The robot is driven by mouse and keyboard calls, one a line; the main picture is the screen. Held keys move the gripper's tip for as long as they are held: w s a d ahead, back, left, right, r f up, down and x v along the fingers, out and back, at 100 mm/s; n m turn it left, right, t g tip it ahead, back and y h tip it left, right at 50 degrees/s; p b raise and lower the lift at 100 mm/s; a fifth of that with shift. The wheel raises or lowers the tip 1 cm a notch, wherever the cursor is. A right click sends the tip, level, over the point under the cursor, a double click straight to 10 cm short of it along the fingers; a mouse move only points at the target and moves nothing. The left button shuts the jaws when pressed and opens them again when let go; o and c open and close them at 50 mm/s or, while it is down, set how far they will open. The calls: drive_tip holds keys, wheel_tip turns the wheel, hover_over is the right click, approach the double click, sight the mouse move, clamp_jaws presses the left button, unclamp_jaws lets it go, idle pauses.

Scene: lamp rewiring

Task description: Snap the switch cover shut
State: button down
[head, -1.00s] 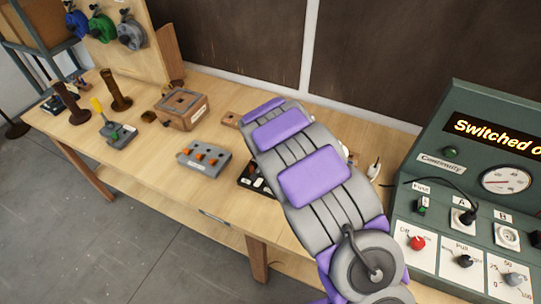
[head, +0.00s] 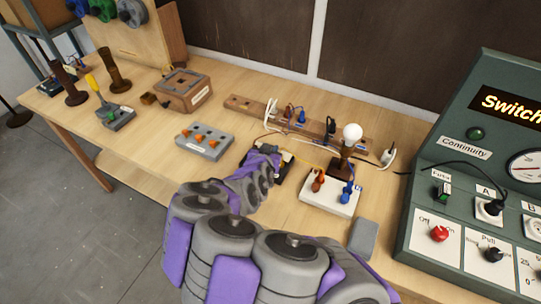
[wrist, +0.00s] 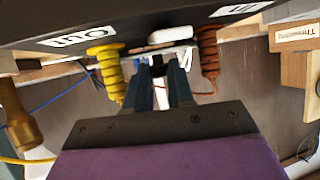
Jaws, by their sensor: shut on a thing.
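The dark switch housing (head: 250,158) lies on the workbench, partly hidden behind my gripper (head: 268,160). In the wrist view the dark housing (wrist: 190,20) fills the top edge, with labels reading "Out" and "In". A yellow ribbed sleeve (wrist: 106,72) and a brown ribbed sleeve (wrist: 208,58) stick out from it, with a white piece (wrist: 170,35) between them. My gripper (wrist: 158,82) points at the housing between the sleeves, its fingers closed on a small dark piece (wrist: 157,69). I cannot tell how far the cover is closed.
A white board (head: 330,194) with red and blue connectors and a bulb on a stand (head: 352,133) are to the right. A wooden strip (head: 243,104) lies behind. The green test panel (head: 430,210) fills the right side.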

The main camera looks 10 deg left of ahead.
drive_tip(key=shift+s+a+t+b, duration=0.15)
drive_tip(key=shift+t+b, duration=0.25)
drive_tip(key=shift+b, duration=0.5)
drive_tip(key=c, duration=1)
unclamp_jaws()
drive_tip(key=shift+f, duration=0.1)
